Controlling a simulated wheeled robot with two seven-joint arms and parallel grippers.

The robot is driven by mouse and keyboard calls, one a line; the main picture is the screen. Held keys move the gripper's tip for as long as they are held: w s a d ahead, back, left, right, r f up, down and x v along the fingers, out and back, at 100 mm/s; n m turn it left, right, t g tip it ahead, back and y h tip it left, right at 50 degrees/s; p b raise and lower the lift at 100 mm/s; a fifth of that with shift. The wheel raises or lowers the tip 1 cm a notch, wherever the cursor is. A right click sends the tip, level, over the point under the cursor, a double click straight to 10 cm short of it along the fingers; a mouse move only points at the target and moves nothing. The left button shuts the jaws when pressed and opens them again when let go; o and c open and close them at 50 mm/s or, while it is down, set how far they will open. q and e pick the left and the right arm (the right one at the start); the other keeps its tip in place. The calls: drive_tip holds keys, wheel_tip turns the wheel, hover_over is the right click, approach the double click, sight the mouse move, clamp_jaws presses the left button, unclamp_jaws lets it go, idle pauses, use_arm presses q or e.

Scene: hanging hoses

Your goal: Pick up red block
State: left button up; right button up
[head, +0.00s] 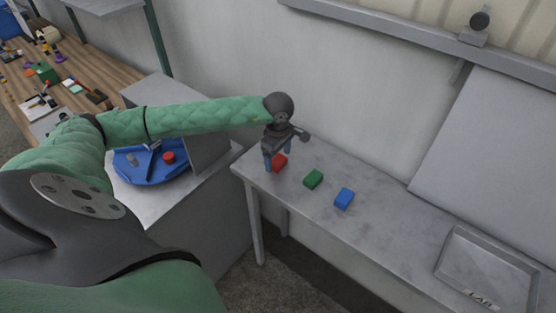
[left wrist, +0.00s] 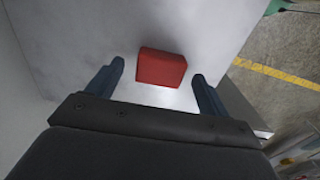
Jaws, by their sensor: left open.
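The red block (head: 280,162) sits at the left end of the grey table, partly hidden behind my left gripper (head: 277,160) in the head view. In the left wrist view the red block (left wrist: 161,67) lies ahead of and between the two blue fingers of the open left gripper (left wrist: 158,80). The block appears just beyond the fingertips, with a gap on both sides. The fingers hold nothing. My right gripper is not in view.
A green block (head: 313,179) and a blue block (head: 344,198) lie to the right on the grey table (head: 385,235). A grey tray (head: 455,240) stands at the right end. A wall rises behind.

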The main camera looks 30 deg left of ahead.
use_arm(q)
drive_tip(key=shift+f, duration=0.25)
drive_tip(key=c, duration=1.1)
drive_tip(key=shift+r, duration=0.15)
